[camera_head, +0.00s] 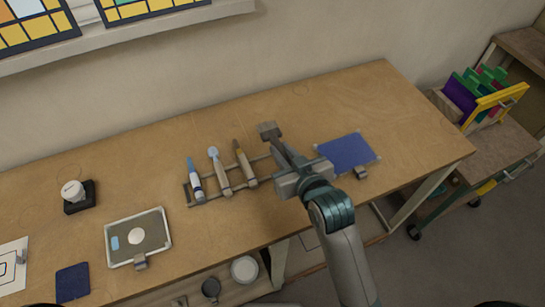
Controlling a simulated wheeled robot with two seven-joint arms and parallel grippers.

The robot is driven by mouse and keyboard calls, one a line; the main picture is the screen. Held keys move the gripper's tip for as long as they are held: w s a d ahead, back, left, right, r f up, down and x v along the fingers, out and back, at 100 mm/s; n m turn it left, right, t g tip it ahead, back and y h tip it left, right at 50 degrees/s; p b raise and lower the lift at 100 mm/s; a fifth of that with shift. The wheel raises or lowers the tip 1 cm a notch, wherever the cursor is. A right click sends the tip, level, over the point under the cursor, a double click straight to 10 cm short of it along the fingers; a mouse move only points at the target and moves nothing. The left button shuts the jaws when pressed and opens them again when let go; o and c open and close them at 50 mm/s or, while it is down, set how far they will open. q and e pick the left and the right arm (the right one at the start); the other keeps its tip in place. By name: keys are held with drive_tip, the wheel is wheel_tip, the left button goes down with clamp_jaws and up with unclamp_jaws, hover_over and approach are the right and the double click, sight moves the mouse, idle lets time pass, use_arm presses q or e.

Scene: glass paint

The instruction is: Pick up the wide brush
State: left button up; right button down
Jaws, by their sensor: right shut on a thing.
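The wide brush (269,131) has a broad grey-brown head that points away toward the wall. Its lower part runs back into my right gripper (283,160), which is shut on it. The gripper hides most of the handle and the right end of the brush rack (206,199). I cannot tell whether the brush is clear of the rack. Several other tools lie side by side on the rack to the left: a blue-tipped one (194,180), a round-headed one (218,168) and a brown-tipped brush (243,165). My left gripper is not in view.
A blue square (346,152) lies just right of my gripper. A framed tray (138,237), a white-topped jar (73,190) and a dark blue pad (72,281) are at the left. The wooden table (330,95) is bare toward the wall. A cart (487,158) holds coloured panels at right.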

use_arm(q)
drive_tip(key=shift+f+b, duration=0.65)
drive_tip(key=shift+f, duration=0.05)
use_arm(e)
drive_tip(key=s+d+r, duration=0.3)
drive_tip(key=d+r, duration=0.2)
drive_tip(key=d, duration=0.3)
drive_tip(key=shift+s+d+r, duration=0.15)
drive_tip(key=shift+d+r, duration=0.1)
drive_tip(key=shift+a, duration=0.1)
